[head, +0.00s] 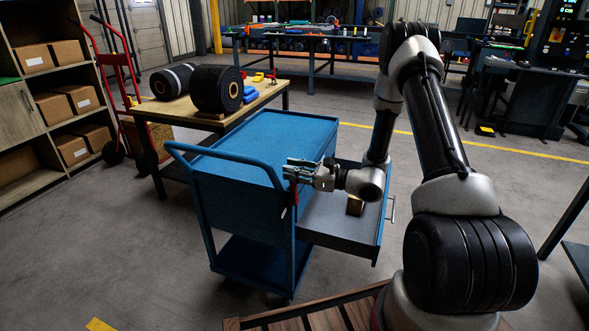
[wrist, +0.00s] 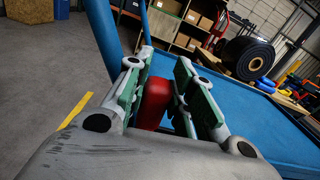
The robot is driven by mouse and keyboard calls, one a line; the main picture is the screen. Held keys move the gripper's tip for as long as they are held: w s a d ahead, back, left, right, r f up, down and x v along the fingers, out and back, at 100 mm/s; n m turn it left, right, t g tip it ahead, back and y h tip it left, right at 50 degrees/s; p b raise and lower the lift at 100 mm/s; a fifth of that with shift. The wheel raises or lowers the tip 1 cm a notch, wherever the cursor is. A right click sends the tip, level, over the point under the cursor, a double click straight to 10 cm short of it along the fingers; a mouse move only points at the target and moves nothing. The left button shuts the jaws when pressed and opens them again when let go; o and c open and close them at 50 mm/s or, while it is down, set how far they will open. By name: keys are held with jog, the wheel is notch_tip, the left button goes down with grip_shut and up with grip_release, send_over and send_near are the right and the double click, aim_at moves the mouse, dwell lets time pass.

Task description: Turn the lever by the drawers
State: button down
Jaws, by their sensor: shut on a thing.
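The red lever (head: 296,193) is on the near corner of the blue cart (head: 235,205), beside the drawer side. My gripper (head: 291,170) is at that corner, shut on the lever. In the wrist view the lever (wrist: 153,103) stands between the two green-padded fingers (wrist: 158,96), which hide part of it. A drawer (head: 325,225) of the cart is pulled out to the right, below my forearm. The lever's lower end and its mount are hard to make out.
The cart's push handle (head: 225,155) rises to the left of my gripper. A wooden table (head: 265,95) with black rolls (head: 216,88) stands behind.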

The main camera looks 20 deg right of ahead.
jog(key=shift+s+a+f+n, duration=0.1)
jog(key=shift+s+a+n, duration=0.15)
jog(key=shift+s+n, duration=0.05)
jog(key=c, duration=1.2)
grip_release()
jog(key=shift+d, duration=0.1)
jog(key=v, duration=1.2)
